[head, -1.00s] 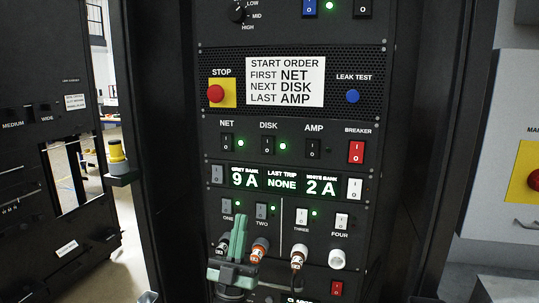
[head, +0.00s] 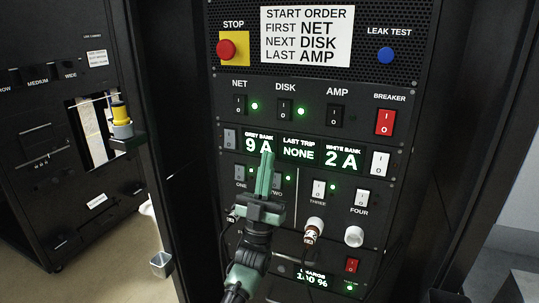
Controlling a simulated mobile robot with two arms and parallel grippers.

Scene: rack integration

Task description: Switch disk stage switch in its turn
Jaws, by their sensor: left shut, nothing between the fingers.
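The NET switch (head: 239,104) also has a lit green lamp (head: 254,105). The AMP switch (head: 335,115) shows no lit lamp. A sign (head: 307,36) gives the order NET, DISK, AMP. My left gripper (head: 266,162) is shut and empty, pointing up in front of the rack below the DISK switch. It covers part of the grey bank display and of switch TWO. My right gripper is not in view.
A red breaker switch (head: 385,122), a red stop button (head: 226,50) and a blue leak test button (head: 385,55) surround the switch row. Switches THREE (head: 318,188) and FOUR (head: 361,197) and plugged connectors (head: 314,229) lie below. A yellow-topped beacon (head: 121,113) stands left.

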